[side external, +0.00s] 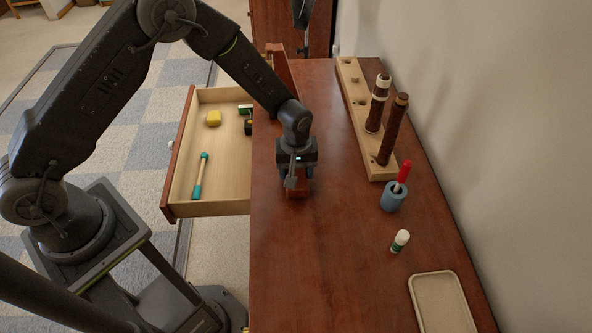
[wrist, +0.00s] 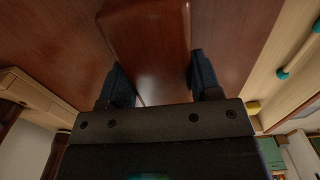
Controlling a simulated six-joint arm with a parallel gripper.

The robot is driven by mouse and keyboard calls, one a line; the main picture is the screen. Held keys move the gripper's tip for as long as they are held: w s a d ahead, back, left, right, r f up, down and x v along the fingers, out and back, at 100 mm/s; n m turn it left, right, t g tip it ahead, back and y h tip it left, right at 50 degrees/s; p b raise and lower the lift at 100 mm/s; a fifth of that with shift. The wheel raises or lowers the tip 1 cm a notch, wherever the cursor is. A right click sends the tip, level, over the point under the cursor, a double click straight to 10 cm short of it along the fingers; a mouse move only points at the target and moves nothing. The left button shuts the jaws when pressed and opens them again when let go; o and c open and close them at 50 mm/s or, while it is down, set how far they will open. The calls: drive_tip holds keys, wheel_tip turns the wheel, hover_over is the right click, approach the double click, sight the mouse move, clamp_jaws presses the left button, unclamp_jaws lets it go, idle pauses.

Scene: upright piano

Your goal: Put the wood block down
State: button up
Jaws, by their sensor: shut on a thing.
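The wood block (wrist: 150,38) is a glossy reddish-brown piece between the two fingers of my gripper (wrist: 158,82) in the wrist view. In the side view my gripper (side external: 298,178) points down over the reddish-brown piano top (side external: 330,265), near its left edge. It is shut on the block, of which only a small part (side external: 298,193) shows below the fingers. The block's underside is hidden, so I cannot tell whether it touches the top.
A wooden rack (side external: 350,92) with two dark upright pieces, a blue cup (side external: 393,198) with a red-handled tool, a glue stick (side external: 400,241) and a beige tray (side external: 443,303) line the right. An open drawer (side external: 213,207) is left. The front middle of the top is clear.

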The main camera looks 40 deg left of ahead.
drive_tip(key=shift+f, duration=0.3)
drive_tip(key=o, duration=1)
drive_tip(key=shift+f, duration=0.15)
wheel_tip(320, 180, up, 12)
drive_tip(key=shift+r, duration=0.2)
drive_tip(key=s+a+r+m+t, duration=0.1)
drive_tip(key=s+a+r+m, duration=0.15)
drive_tip(key=r, duration=0.75)
drive_tip(key=s+a+r+m+t, duration=0.2)
drive_tip(key=s+r, duration=0.3)
drive_tip(key=s, duration=0.5)
drive_tip(key=s+a+r+m+t, duration=0.2)
drive_tip(key=s+a+r+m, duration=0.2)
drive_tip(key=s, duration=0.6)
wheel_tip(320, 180, up, 2)
drive_tip(key=shift+s+a+r+t, duration=0.15)
drive_tip(key=shift+s+a+t, duration=0.15)
drive_tip(key=shift+s+a, duration=0.1)
